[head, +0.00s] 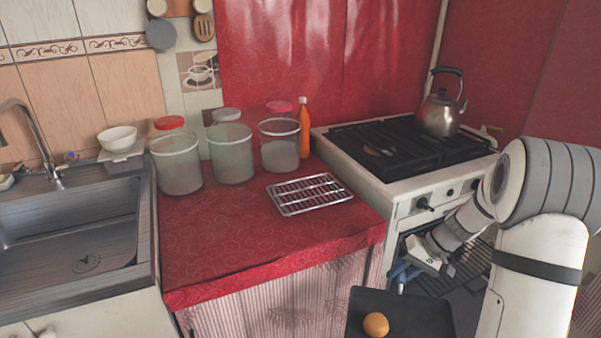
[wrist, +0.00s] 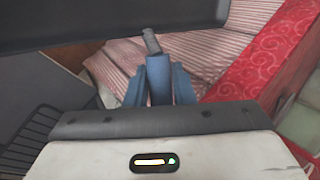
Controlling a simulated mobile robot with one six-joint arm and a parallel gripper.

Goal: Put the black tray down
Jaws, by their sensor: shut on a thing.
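The black tray (head: 425,318) is at the bottom of the head view, in front of the red counter's striped curtain, with its lower part cut off by the frame. A round orange-brown item (head: 376,324) rests on it. In the wrist view the black tray (wrist: 100,22) spans the upper left, with a short dark handle reaching toward me. My gripper (head: 401,276), with blue fingers, is just beyond the tray in the head view. In the wrist view my gripper (wrist: 158,82) is shut on that handle.
The red counter (head: 225,235) has free room at its front and left. A wire rack (head: 308,194) lies on it, with glass jars (head: 231,153) and an orange bottle (head: 304,130) behind. The stove (head: 400,150) with a kettle (head: 440,112) stands right; a sink (head: 75,225) is left.

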